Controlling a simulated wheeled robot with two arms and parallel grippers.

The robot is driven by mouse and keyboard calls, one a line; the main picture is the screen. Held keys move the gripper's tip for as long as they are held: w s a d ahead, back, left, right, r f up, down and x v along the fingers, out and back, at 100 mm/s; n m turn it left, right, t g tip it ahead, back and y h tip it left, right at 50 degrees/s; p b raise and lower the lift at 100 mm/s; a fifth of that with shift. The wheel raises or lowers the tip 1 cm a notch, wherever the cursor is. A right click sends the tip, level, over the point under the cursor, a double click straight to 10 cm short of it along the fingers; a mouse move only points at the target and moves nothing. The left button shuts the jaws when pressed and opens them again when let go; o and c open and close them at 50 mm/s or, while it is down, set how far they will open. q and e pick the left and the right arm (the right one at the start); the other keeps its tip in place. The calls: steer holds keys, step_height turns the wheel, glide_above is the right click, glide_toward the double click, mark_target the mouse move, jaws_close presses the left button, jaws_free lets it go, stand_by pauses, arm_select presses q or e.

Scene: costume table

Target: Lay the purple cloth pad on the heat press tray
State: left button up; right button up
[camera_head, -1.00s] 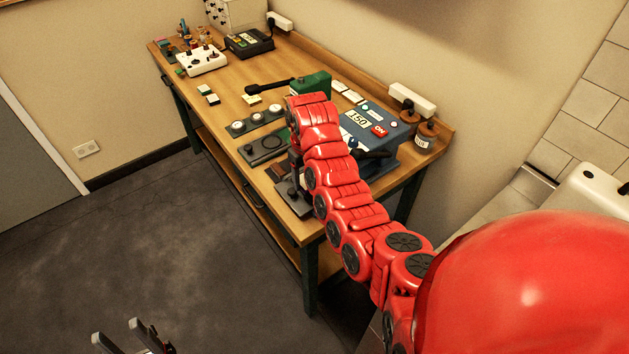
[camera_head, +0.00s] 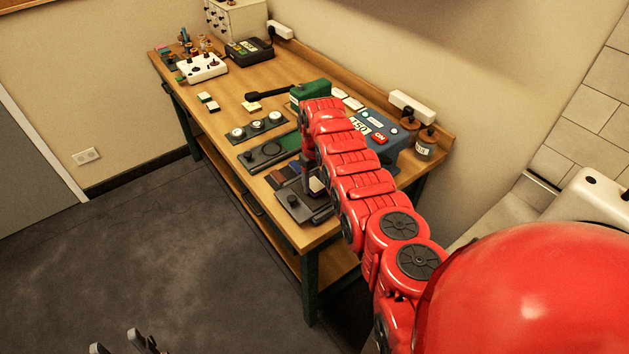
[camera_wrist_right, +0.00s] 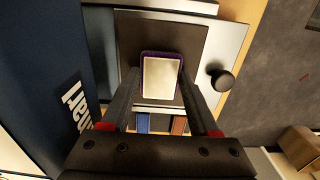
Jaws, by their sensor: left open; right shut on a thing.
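The purple cloth pad (camera_wrist_right: 160,78) has a purple rim and a pale, cream top. In the right wrist view it sits between the fingertips of my right gripper (camera_wrist_right: 158,100), which is shut on it. The pad is over the dark plate of the heat press tray (camera_wrist_right: 133,32); I cannot tell whether it touches. The tray has a black knob and also shows at the table's near end in the head view (camera_head: 291,208). The heat press (camera_head: 392,146) is blue, with a 150 display. My left gripper (camera_head: 118,346) is open at the bottom edge, far from the table, partly cut off.
Blue and brown pads (camera_head: 284,174) lie beside the tray. A dark plate with a knob (camera_head: 262,155) and a strip with round white pieces (camera_head: 256,127) lie further left. A green device (camera_head: 311,91) stands behind. Brown-topped jars (camera_head: 425,145) stand at the back right corner.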

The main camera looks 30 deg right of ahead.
steer(key=shift+f, duration=0.2)
steer(key=shift+f, duration=0.1)
steer(key=shift+f, duration=0.15)
steer(key=o, duration=1.1)
steer(key=shift+c, duration=0.2)
